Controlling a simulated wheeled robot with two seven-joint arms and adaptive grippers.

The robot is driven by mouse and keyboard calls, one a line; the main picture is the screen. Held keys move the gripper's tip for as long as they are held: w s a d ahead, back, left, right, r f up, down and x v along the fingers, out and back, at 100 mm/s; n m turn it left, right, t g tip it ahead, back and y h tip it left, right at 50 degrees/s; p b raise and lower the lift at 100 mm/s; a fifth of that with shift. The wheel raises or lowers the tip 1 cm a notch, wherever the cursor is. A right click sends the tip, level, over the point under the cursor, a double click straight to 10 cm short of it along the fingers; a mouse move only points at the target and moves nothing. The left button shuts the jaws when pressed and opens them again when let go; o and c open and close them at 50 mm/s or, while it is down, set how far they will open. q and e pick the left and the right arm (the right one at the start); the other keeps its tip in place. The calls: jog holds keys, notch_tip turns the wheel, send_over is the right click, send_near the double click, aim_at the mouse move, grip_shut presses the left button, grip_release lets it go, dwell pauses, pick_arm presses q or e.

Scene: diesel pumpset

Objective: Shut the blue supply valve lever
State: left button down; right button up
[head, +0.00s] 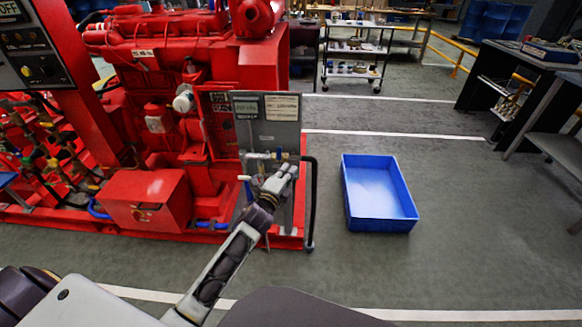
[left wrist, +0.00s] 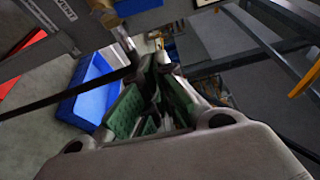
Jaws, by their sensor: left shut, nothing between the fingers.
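A grey panel (head: 268,133) with labels stands at the right end of the red pumpset, with small valves and pipe fittings (head: 262,156) along its lower part. A small blue piece (head: 249,191) shows just left of my left gripper; I cannot tell whether it is the supply valve lever. My left gripper (head: 287,170) is shut and empty in front of the panel, close to the fittings. In the left wrist view its green-padded fingers (left wrist: 148,105) are together, with a brass fitting (left wrist: 104,10) beyond them at upper left. My right gripper is not in view.
An empty blue bin (head: 379,222) lies on the floor to the right. The red pumpset (head: 150,65) fills the left. A shelf cart (head: 355,48) stands behind, and the floor between is clear.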

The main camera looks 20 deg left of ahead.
pick_arm(q)
jog(key=shift+s, duration=0.9)
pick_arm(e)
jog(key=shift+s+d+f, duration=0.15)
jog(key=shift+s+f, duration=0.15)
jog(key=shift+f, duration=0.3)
